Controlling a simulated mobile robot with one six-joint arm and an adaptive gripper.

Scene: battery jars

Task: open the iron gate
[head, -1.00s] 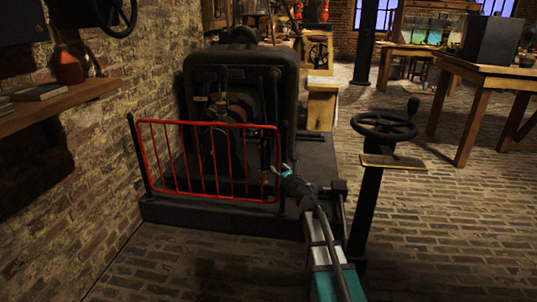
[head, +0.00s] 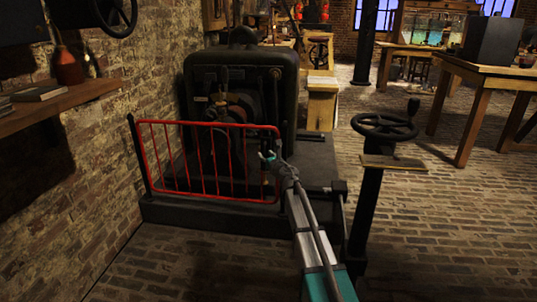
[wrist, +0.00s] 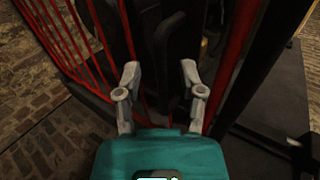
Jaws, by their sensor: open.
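The iron gate (head: 205,124) is a red frame with thin upright bars. It stands across the front of the dark machine's plinth, in line with the black post at its left. My gripper (head: 267,157) is at the gate's right end, open. In the wrist view, my gripper's two grey fingers (wrist: 160,85) stand apart, with a dark upright piece (wrist: 166,42) beyond and between them. I cannot tell whether that piece is the gate's handle. Red bars of the gate (wrist: 130,50) show at left, and a thicker red upright (wrist: 237,60) at right. Contact is not clear.
A black machine (head: 240,62) stands behind the gate on a dark plinth (head: 200,212). A handwheel on a post (head: 385,126) stands right of my arm. A brick wall and a wooden shelf (head: 70,100) are at left. Brick floor is open in front.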

